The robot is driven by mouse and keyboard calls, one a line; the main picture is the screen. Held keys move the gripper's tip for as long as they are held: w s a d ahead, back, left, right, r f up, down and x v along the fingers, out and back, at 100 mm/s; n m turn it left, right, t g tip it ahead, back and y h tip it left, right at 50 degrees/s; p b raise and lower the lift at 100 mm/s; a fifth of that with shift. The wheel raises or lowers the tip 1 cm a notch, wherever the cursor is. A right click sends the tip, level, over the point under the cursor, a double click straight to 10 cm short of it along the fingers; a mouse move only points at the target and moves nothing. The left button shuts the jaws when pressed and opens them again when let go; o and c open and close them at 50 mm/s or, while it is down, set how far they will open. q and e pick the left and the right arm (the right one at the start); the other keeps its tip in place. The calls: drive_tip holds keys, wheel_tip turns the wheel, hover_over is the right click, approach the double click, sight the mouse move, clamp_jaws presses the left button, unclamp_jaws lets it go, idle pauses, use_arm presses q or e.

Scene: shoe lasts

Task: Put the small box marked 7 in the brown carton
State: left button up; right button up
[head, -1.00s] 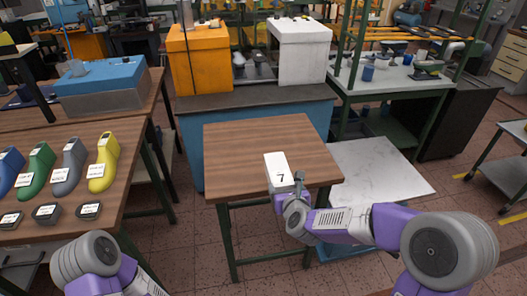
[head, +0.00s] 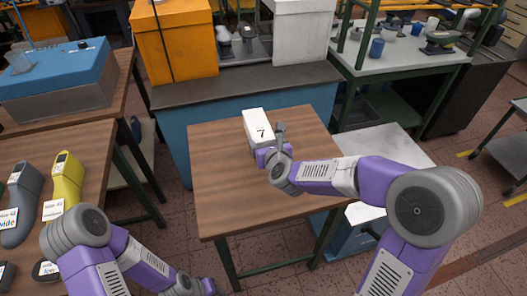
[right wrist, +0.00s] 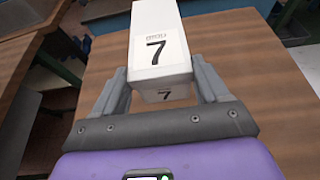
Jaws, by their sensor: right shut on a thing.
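The small white box marked 7 (head: 257,123) shows over the far part of the brown wooden table. My right gripper (head: 266,151) is shut on its near end. In the right wrist view the box (right wrist: 158,40) sits between the two grey fingers (right wrist: 160,88), with a black 7 on two of its faces. I cannot tell how far it is above the tabletop. No brown carton shows in these views.
The wooden table (head: 225,180) is otherwise bare. Behind it stand an orange box (head: 175,40) and a white box (head: 300,30) on a dark-topped bench. A yellow shoe last (head: 66,178) and a grey one (head: 25,205) stand on the left table. A blue bin (head: 350,240) is low at the right.

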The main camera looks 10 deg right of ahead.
drive_tip(key=f+b, duration=0.1)
drive_tip(key=f, duration=0.3)
drive_tip(key=f+b, duration=0.1)
drive_tip(key=f, duration=0.3)
drive_tip(key=shift+s+f, duration=0.2)
drive_tip(key=shift+f, duration=0.15)
drive_tip(key=shift+r, duration=0.1)
drive_tip(key=shift+b, duration=0.35)
drive_tip(key=o, duration=1.2)
drive_tip(key=shift+c, duration=0.2)
